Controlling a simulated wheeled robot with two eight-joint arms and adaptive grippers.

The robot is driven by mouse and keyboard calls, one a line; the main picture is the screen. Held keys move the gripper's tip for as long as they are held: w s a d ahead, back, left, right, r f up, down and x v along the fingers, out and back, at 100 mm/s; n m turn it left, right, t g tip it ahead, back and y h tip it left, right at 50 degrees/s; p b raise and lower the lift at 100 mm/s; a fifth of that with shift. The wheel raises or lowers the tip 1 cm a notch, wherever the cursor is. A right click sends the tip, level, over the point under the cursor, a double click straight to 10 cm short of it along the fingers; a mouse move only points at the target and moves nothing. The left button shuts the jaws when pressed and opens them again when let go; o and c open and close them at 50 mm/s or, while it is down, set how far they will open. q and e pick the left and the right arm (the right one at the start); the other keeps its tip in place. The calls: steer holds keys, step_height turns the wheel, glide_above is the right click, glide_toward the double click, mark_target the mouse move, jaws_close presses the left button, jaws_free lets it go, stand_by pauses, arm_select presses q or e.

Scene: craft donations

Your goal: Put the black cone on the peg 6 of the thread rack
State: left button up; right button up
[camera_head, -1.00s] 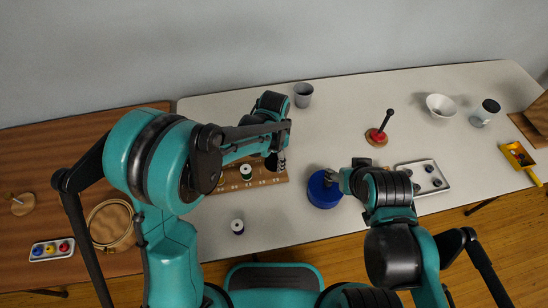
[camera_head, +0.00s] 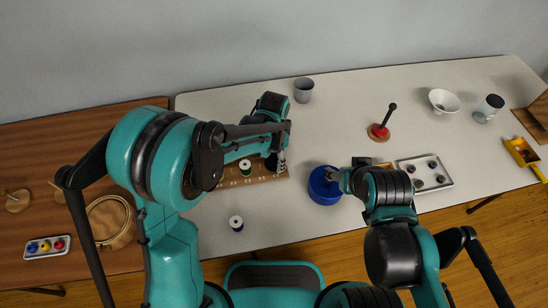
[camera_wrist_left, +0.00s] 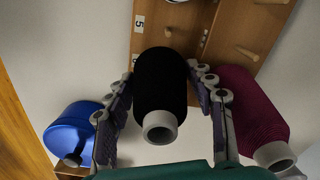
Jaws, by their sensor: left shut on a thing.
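The black cone (camera_wrist_left: 160,85) is between the two fingers of my left gripper (camera_wrist_left: 161,80), which is shut on it. Its pale tube end faces the left wrist camera. The wooden thread rack (camera_wrist_left: 217,35) lies beyond the cone in that view, with bare pegs and a label 5. Another label is mostly hidden by the cone, and I cannot tell whether the cone touches a peg. In the head view my left gripper (camera_head: 279,160) is over the right end of the rack (camera_head: 262,178). My right gripper (camera_head: 336,176) is beside a blue round container (camera_head: 323,187); its fingers are unclear.
A magenta cone (camera_wrist_left: 250,115) stands close to my left gripper's right finger. A grey cup (camera_head: 303,91) stands behind.

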arm_select(q)
steer(key=o, duration=1.3)
steer(key=shift+c, duration=0.2)
step_height(320, 180, up, 12)
steer(key=s+a+r+n+t, duration=0.1)
steer(key=s+a+n+t, duration=0.2)
steer(key=s+a+n, duration=0.2)
steer(key=s+a+r+n+t, duration=0.2)
steer(key=s+a+n+t, duration=0.2)
steer(key=a, duration=0.9)
steer(key=s+n, duration=0.2)
steer(key=s, duration=0.2)
steer(key=shift+s, duration=0.35)
steer(key=shift+d+r, duration=0.1)
